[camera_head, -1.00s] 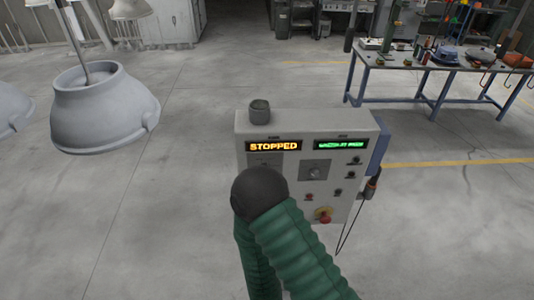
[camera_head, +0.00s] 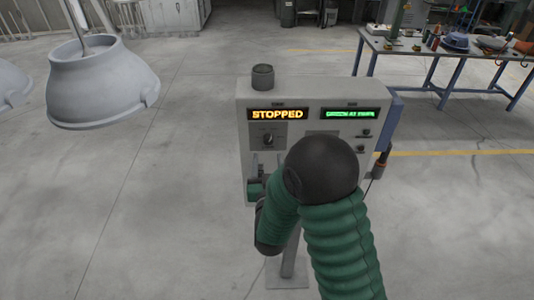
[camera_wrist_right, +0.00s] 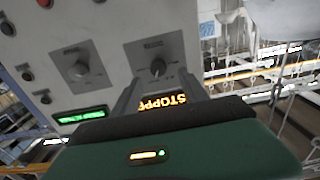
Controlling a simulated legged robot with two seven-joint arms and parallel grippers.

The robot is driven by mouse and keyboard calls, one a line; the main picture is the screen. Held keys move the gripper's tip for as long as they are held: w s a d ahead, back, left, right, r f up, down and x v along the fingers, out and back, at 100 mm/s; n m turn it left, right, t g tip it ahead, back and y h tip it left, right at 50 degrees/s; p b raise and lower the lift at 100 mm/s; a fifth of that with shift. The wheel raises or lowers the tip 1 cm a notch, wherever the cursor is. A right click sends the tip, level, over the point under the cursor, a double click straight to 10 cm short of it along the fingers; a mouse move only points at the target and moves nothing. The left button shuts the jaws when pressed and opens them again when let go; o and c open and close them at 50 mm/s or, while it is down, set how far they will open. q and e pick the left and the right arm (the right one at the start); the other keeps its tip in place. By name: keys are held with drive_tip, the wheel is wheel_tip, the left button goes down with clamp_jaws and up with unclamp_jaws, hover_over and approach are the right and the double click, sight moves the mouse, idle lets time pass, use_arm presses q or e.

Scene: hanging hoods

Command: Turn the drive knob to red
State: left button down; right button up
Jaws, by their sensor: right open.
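A grey control cabinet (camera_head: 312,92) stands ahead with an orange display (camera_head: 278,114) reading STOPPED. A small dark knob (camera_head: 268,140) on a grey plate sits just below that display; its label is too small to read. In the right wrist view the picture is turned over, and this knob (camera_wrist_right: 158,68) shows just past the fingers. My right gripper (camera_wrist_right: 160,90) is open and empty, its two fingers either side of the STOPPED display in that view. In the head view my right gripper (camera_head: 256,186) is low at the cabinet's left front, below the knob, partly hidden by my arm. My left gripper is not in view.
A green display (camera_head: 350,114) and small buttons (camera_head: 366,133) are at the cabinet's right. A second knob (camera_wrist_right: 80,68) shows in the wrist view. Grey hoods (camera_head: 100,85) hang at left. A workbench (camera_head: 440,50) stands back right. Floor between is clear.

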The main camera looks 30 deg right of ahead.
sight(270, 143)
drive_tip(key=p+x, duration=0.2)
drive_tip(key=x, duration=0.4)
drive_tip(key=shift+w+d, duration=0.2)
drive_tip(key=shift+d, duration=0.2)
drive_tip(key=shift+w+d+f, duration=0.1)
drive_tip(key=shift+d, duration=0.15)
drive_tip(key=shift+a, duration=0.2)
drive_tip(key=shift+c, duration=0.5)
drive_tip(key=shift+a, duration=0.25)
drive_tip(key=c, duration=1)
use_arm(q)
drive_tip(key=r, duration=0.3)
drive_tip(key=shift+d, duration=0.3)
use_arm(e)
drive_tip(key=shift+d, duration=0.15)
clamp_jaws()
